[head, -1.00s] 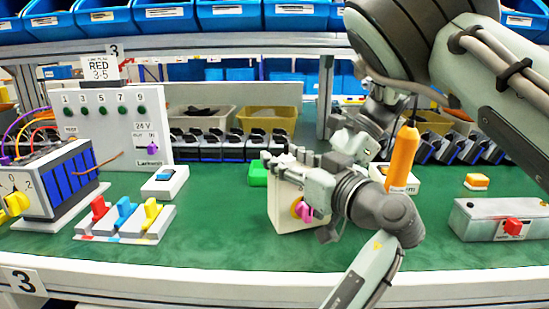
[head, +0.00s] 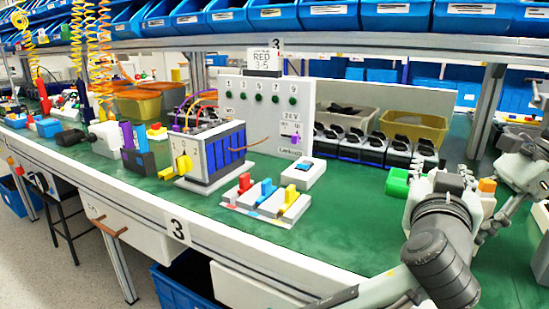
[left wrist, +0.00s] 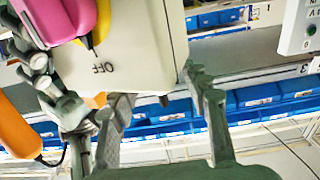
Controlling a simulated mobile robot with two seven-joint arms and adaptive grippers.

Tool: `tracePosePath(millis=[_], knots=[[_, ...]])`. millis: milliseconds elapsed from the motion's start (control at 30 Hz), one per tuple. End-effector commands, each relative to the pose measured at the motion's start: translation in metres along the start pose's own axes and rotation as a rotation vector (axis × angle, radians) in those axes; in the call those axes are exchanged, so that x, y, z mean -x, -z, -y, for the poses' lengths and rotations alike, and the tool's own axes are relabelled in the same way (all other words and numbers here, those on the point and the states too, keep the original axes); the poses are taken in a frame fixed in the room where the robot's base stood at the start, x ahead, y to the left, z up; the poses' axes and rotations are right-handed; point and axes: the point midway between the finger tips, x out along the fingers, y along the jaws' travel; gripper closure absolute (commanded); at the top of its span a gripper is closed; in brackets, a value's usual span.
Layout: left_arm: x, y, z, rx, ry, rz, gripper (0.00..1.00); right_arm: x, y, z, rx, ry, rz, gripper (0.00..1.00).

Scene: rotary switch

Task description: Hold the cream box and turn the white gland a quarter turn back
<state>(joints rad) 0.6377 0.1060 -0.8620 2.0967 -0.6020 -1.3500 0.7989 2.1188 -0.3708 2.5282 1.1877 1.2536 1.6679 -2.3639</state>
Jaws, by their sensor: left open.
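The cream box (left wrist: 125,50) shows large in the left wrist view, with upside-down "OFF" lettering and a pink and yellow knob (left wrist: 75,20). My left gripper (left wrist: 165,110) is open, its two fingers at the box's edge; I cannot tell whether they touch. In the head view my left gripper (head: 455,182) covers most of the box, of which a pale side (head: 415,193) shows. Grey linkage of my right gripper (left wrist: 60,95) is close to the box; its grip is unclear. I cannot make out the white gland.
A green piece (head: 397,183) lies left of the box. An orange handle (left wrist: 18,128) shows in the left wrist view. The switch block (head: 280,200), a white unit (head: 303,174) and the control panel (head: 265,110) stand further left. Green bench between is clear.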

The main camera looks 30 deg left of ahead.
Motion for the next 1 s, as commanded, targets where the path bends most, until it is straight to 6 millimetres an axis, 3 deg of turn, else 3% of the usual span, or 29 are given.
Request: tracePosePath(millis=[200, 800, 1000], knots=[[0.0, 0.001, 0.003, -0.006, -0.172, -0.001, 0.53, -0.001, 0.0, 0.0, 0.0, -0.001, 0.002, 0.7], [0.122, 0.0, 0.02, 0.007, -0.176, 0.006, 0.53, -0.001, 0.001, 0.0, -0.001, -0.001, 0.0, 0.7], [0.104, 0.001, 0.06, -0.021, -0.065, -0.013, 0.53, -0.001, 0.001, 0.0, -0.001, -0.001, 0.0, 0.7]])
